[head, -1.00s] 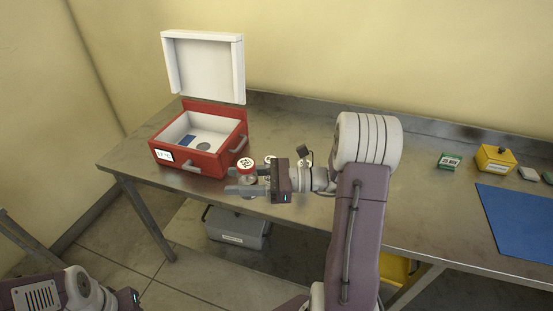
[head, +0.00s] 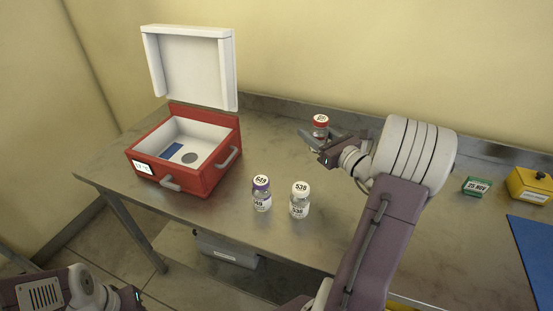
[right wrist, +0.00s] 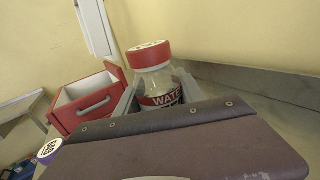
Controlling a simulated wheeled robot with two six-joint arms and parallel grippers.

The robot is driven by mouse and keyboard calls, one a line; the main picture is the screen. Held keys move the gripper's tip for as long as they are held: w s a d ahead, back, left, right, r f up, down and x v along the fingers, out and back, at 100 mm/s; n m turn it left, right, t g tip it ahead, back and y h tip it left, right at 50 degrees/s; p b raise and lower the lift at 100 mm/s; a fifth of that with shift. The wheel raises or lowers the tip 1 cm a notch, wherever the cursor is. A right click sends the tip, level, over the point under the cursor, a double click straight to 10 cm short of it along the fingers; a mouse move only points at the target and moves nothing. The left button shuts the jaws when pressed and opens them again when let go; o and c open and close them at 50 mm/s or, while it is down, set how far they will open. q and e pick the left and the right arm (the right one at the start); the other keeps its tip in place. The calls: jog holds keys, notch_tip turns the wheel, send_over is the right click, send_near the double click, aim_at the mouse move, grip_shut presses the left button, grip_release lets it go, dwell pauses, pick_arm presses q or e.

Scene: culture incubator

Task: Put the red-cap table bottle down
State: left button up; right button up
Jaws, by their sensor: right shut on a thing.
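The red-cap bottle (head: 320,124) is at the back of the table, upright, near the wall-side edge. My right gripper (head: 322,138) is shut on it. In the right wrist view the bottle (right wrist: 155,85) stands between the two fingers, its red cap up, with a label reading "WAT". Its base is hidden, so I cannot tell whether it touches the table. My left arm shows at the lower left of the head view, but its fingertips are out of view.
A red incubator box (head: 205,182) with its white lid up stands at the left. A purple-cap bottle (head: 261,194) and a white-cap bottle (head: 300,200) stand at the front middle. A green box (head: 477,186) and a yellow box (head: 530,186) are at the right. The table between is clear.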

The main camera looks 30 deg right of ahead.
jog(key=w+a+f, duration=0.1)
jog(key=w+f, duration=0.1)
jog(key=w, duration=0.1)
jog(key=w+a+f+b, duration=0.1)
jog(key=w+a+f, duration=0.1)
jog(key=w, duration=0.1)
jog(key=w+a+f, duration=0.1)
jog(key=w+f, duration=0.1)
jog(key=w, duration=0.1)
jog(key=shift+w+a+f, duration=0.2)
jog(key=shift+w+f, duration=0.1)
jog(key=shift+w+a+f, duration=0.1)
jog(key=shift+w+a, duration=0.15)
jog(key=shift+w, duration=0.05)
notch_tip(320, 180, down, 4)
jog(key=shift+f+b, duration=0.1)
jog(key=shift+b, duration=0.55)
jog(key=shift+f, duration=0.1)
jog(key=o, duration=1.5)
jog(key=shift+c, duration=0.2)
